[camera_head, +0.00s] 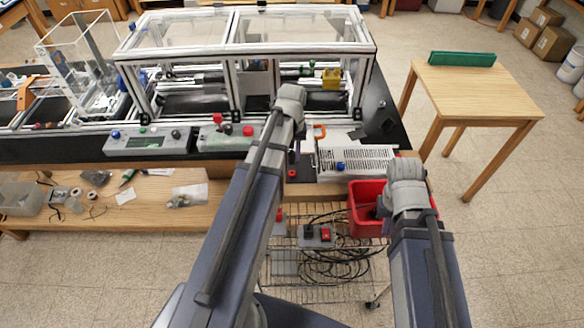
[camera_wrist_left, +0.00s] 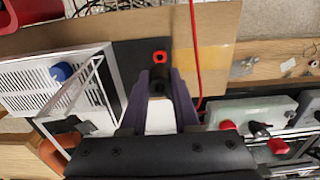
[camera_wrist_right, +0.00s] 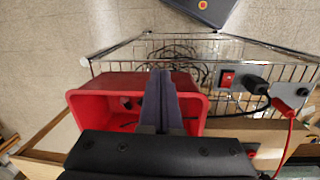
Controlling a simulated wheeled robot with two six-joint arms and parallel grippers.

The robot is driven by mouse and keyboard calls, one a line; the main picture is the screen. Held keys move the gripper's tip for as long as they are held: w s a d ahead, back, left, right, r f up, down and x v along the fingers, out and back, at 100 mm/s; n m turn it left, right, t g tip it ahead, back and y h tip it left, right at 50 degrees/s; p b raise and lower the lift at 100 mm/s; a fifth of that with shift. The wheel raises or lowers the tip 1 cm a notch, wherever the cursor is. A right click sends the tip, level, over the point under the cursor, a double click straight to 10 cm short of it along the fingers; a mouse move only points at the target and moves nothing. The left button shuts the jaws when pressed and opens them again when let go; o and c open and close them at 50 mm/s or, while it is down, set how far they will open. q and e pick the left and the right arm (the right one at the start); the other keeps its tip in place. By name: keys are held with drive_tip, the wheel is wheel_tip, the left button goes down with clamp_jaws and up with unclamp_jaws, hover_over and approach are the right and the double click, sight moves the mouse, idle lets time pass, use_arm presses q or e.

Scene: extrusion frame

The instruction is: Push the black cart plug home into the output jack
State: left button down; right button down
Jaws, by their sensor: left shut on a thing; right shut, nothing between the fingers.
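My left gripper (camera_wrist_left: 160,78) is shut on a small dark thing (camera_wrist_left: 158,89), mostly hidden between the fingers; it looks like the black plug, but its shape is unclear. A red-ringed jack (camera_wrist_left: 159,57) sits on a black surface just beyond the fingertips, with a visible gap in the picture. Whether it is the output jack I cannot tell. My right gripper (camera_wrist_right: 160,78) is shut and empty above the red bin (camera_wrist_right: 85,103). On the wire cart a black connector (camera_wrist_right: 254,85) sits beside a red switch (camera_wrist_right: 227,79).
A white slotted box (camera_head: 355,160) with a blue knob stands right of my left wrist. A red cable (camera_wrist_left: 195,45) runs past the left fingers. Grey control boxes (camera_head: 147,142) line the bench front. The wire cart (camera_head: 320,285) with coiled black cables stands below.

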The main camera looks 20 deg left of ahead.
use_arm(q)
drive_tip(key=w+a+r+p, duration=0.1)
drive_tip(key=w+a, duration=0.1)
drive_tip(key=w, duration=0.3)
drive_tip(key=shift+w+a, duration=0.3)
drive_tip(key=shift+a, duration=0.05)
drive_tip(key=shift+r, duration=0.1)
wheel_tip(320, 180, down, 6)
drive_tip(key=b, duration=0.5)
drive_tip(key=shift+b, duration=0.3)
drive_tip(key=shift+f+b, duration=0.25)
drive_tip(key=shift+b, duration=0.05)
idle(1.9)
drive_tip(key=c, duration=0.6)
unclamp_jaws()
drive_tip(key=shift+r, duration=0.15)
